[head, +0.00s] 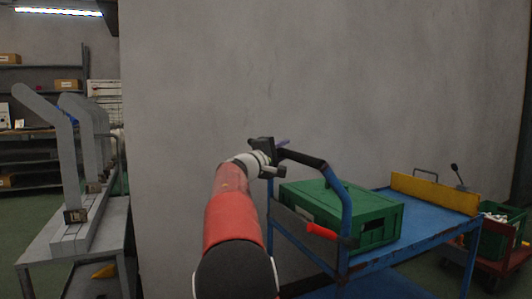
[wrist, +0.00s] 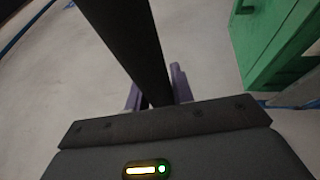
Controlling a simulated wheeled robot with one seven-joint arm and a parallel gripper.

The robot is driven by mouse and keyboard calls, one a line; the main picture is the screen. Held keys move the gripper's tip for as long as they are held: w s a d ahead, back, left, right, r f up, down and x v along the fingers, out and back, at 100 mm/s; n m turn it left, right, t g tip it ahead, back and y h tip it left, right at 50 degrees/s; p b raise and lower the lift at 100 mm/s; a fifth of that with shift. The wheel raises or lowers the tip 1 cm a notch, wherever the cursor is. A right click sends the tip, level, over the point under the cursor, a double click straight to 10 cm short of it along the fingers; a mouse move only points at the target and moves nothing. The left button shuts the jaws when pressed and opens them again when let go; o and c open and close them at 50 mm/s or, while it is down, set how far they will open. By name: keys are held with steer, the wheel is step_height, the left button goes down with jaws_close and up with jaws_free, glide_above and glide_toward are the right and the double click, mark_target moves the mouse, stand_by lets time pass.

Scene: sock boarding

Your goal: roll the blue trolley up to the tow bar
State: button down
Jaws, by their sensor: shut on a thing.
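The blue trolley (head: 428,215) stands at the right in the head view, beside the grey wall. Its push handle has blue uprights and a black grip (head: 303,159). My gripper (head: 283,146) is shut on the left end of that black grip. In the wrist view the black grip (wrist: 125,40) runs down between the purple fingers. A green crate (head: 365,212) sits on the trolley's top deck, and a red lever (head: 321,231) sticks out near the handle. I cannot clearly make out a tow bar.
A red cart (head: 497,263) with an upright lever and green bin stands past the trolley's far right end, near a yellow board (head: 434,194). A grey bench (head: 75,240) with sock-shaped boards stands left. The grey wall (head: 200,100) closes off the middle.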

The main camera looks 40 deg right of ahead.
steer(key=s+d+p, duration=0.1)
steer(key=s+d, duration=0.3)
steer(key=d, duration=0.9)
steer(key=shift+d+p, duration=0.2)
steer(key=shift+p, duration=0.15)
steer(key=shift+r, duration=0.25)
steer(key=c, duration=1.5)
jaws_free()
steer(key=shift+d+f, duration=0.1)
steer(key=shift+d, duration=0.05)
steer(key=shift+c, duration=0.2)
steer(key=shift+o, duration=1.1)
steer(key=shift+s+d, duration=0.15)
steer(key=shift+d, duration=0.1)
steer(key=shift+o, duration=0.6)
steer(key=shift+f, duration=0.1)
